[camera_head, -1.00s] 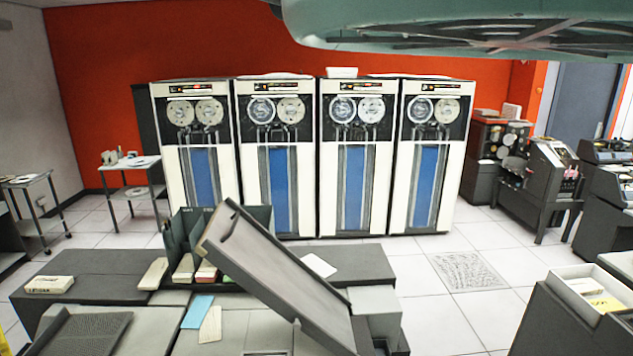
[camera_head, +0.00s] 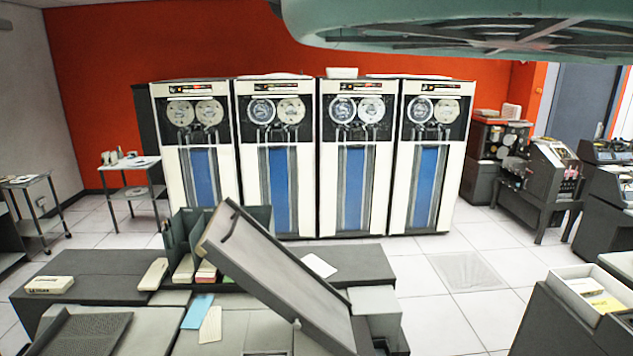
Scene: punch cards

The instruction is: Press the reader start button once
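The card machine with a long sloped grey chute (camera_head: 275,270) stands in the front middle; it looks like the card reader, though I cannot be sure. Its grey top (camera_head: 240,330) runs off the bottom edge of the view. I cannot make out a start button on it. My gripper does not show in this view.
Several white tape cabinets (camera_head: 277,210) line the orange wall. A dark desktop (camera_head: 85,262) with a card box (camera_head: 50,284) is at left. An open box of cards (camera_head: 590,287) sits on the right cabinet. Free tiled floor (camera_head: 440,310) lies between. A teal shape (camera_head: 400,22) covers the top right.

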